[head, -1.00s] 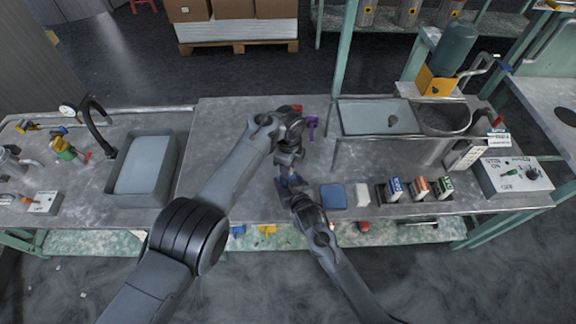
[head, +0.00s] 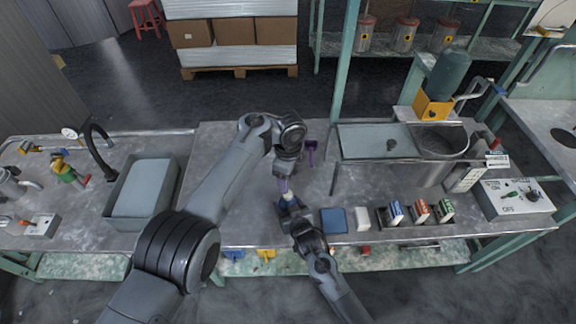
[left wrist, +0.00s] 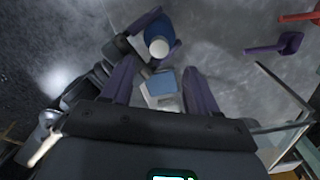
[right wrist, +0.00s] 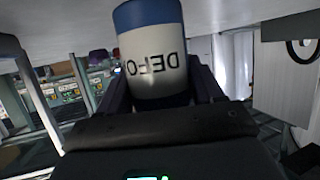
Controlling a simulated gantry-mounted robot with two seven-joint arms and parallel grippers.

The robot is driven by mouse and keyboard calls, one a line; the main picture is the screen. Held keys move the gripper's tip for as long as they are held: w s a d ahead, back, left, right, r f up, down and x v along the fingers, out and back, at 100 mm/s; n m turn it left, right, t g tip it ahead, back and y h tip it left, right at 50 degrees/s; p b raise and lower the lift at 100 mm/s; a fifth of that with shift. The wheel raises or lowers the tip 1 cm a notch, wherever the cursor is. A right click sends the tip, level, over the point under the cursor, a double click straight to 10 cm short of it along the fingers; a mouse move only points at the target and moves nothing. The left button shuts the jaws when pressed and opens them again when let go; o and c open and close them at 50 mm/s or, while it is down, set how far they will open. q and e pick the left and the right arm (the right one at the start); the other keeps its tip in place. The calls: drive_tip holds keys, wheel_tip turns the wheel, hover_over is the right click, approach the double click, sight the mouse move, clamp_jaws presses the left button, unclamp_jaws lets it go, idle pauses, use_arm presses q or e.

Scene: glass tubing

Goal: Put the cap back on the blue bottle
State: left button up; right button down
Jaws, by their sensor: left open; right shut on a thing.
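The blue bottle (head: 284,207) is in my right gripper (head: 289,209), above the front of the bench. In the right wrist view the bottle (right wrist: 155,52) shows a blue band and a white label with upside-down lettering between the fingers. In the left wrist view the bottle (left wrist: 157,24) has a round white top (left wrist: 158,47); I cannot tell whether this is the cap or a bare neck. My left gripper (head: 283,184) is just behind and above the bottle; its fingers (left wrist: 160,78) are open with nothing visibly held. No separate loose cap is visible.
A purple scoop (head: 310,150) lies behind, near a metal basin (head: 375,143). A grey tub (head: 143,190) stands left.

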use_arm(q)
drive_tip(key=shift+r, duration=2.6)
use_arm(e)
drive_tip(key=shift+c, duration=0.4)
unclamp_jaws()
drive_tip(key=shift+s+d+r+p, duration=0.15)
drive_tip(key=shift+s+r+p, duration=0.15)
drive_tip(key=shift+s, duration=0.1)
use_arm(q)
wheel_tip(320, 180, up, 4)
drive_tip(key=p, duration=0.3)
drive_tip(key=shift+f, duration=0.1)
use_arm(e)
drive_tip(key=v, duration=1)
drive_tip(key=shift+f, duration=0.2)
